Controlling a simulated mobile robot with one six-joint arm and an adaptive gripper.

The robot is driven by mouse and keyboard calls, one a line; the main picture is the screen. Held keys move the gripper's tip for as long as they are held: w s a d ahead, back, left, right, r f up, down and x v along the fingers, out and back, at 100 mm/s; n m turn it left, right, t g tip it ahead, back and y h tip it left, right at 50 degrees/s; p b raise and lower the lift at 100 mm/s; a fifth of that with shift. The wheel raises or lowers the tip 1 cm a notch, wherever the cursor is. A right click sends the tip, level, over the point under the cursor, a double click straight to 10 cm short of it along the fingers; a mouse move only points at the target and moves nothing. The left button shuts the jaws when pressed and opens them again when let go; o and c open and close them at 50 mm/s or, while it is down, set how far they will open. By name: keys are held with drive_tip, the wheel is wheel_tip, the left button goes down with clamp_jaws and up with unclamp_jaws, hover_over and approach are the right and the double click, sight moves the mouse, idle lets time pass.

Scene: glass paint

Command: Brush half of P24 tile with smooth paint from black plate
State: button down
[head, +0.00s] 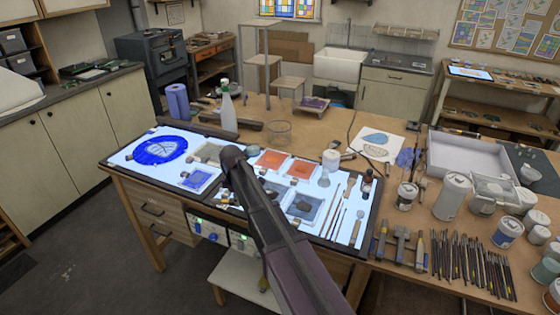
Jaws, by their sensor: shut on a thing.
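My arm's dark wrist (234,156) is over the left-middle of the lit table (330,165). My gripper and anything in it are hidden behind the wrist and forearm. Several tiles lie on the lit surface: a blue one (197,180), a beige one (209,153), two orange ones (271,160) (301,169), and two grey ones (274,194) (305,208). A large blue round piece with a pale leaf pattern (147,150) lies at the left. No label is readable, so I cannot tell which tile is P24. I cannot make out the black plate for sure.
Thin brushes (337,220) lie at the lit table's right. A white spray bottle (227,108) and clear glass bowl (278,131) stand behind. Paint cans (452,196), many brushes (470,262) and a white tray (470,165) crowd the right bench.

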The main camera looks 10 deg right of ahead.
drive_tip(key=w+d+r+h, duration=0.1)
drive_tip(key=d, duration=0.2)
drive_tip(key=w+d+r+n+h+p, duration=0.1)
drive_tip(key=d+h, duration=0.1)
drive_tip(key=d, duration=0.1)
drive_tip(key=w+d+r+h, duration=0.1)
drive_tip(key=d+r+h, duration=0.1)
drive_tip(key=d, duration=0.1)
drive_tip(key=shift+w+d+n+p, duration=0.1)
drive_tip(key=shift+w+n+p, duration=0.05)
drive_tip(key=shift+n+p, duration=0.25)
drive_tip(key=w+d+r+n+t+h+p, duration=0.1)
drive_tip(key=w+d+r+t+h, duration=0.1)
drive_tip(key=d+r+h, duration=0.3)
drive_tip(key=d+r, duration=0.1)
drive_tip(key=d, duration=0.2)
drive_tip(key=shift+w+r+n, duration=0.15)
drive_tip(key=shift+w+n, duration=0.15)
drive_tip(key=shift+w, duration=0.05)
drive_tip(key=shift+f+b, duration=2.35)
drive_tip(key=shift+f, duration=0.15)
drive_tip(key=shift+f+b, duration=0.5)
drive_tip(key=shift+r+p, duration=1.1)
drive_tip(key=shift+p, duration=0.05)
